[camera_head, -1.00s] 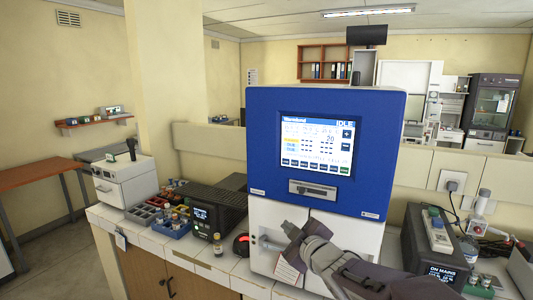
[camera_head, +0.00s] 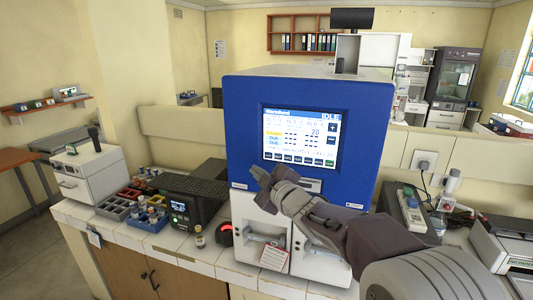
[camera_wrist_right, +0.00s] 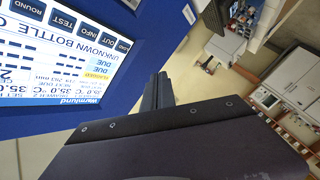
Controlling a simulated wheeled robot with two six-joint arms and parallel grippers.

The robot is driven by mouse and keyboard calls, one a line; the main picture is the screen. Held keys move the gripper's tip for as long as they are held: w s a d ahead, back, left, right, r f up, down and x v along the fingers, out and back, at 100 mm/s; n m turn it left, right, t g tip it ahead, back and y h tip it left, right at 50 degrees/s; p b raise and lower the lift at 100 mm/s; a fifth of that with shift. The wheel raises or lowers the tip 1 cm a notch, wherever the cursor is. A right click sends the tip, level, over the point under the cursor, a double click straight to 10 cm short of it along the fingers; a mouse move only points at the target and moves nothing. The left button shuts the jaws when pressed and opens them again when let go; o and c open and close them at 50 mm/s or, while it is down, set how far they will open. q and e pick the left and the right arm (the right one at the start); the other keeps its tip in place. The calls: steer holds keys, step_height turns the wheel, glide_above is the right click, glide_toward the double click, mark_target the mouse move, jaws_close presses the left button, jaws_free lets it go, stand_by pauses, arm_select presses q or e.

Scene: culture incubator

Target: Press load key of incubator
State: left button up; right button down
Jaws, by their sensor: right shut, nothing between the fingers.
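The incubator (camera_head: 240,120) is a tall blue and white unit on the bench. Its lit touchscreen (camera_head: 300,137) reads IDLE and has a row of dark keys along its lower edge. The load key (camera_wrist_right: 123,45) shows in the right wrist view, at the end of the key row nearest my fingers, its label upside down. My right gripper (camera_head: 262,184) is shut and empty, just below the screen's lower left corner in the head view. In the right wrist view, its fingers (camera_wrist_right: 157,92) appear beside the screen, apart from the key. My left gripper is out of view.
A black keyboard unit (camera_head: 188,195), a rack of vials (camera_head: 150,217) and a small bottle (camera_head: 199,238) stand left of the incubator.

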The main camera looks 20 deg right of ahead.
mark_target(269, 155)
steer(key=w+d+p, duration=0.1)
steer(key=w+d, duration=0.1)
steer(key=w+d+p, duration=0.2)
steer(key=w, duration=0.1)
steer(key=shift+d+r, duration=0.1)
steer(key=shift+r, duration=0.05)
steer(key=shift+w, duration=0.1)
stand_by(0.4)
stand_by(1.5)
steer(key=shift+w+d, duration=0.25)
steer(key=shift+w, duration=0.05)
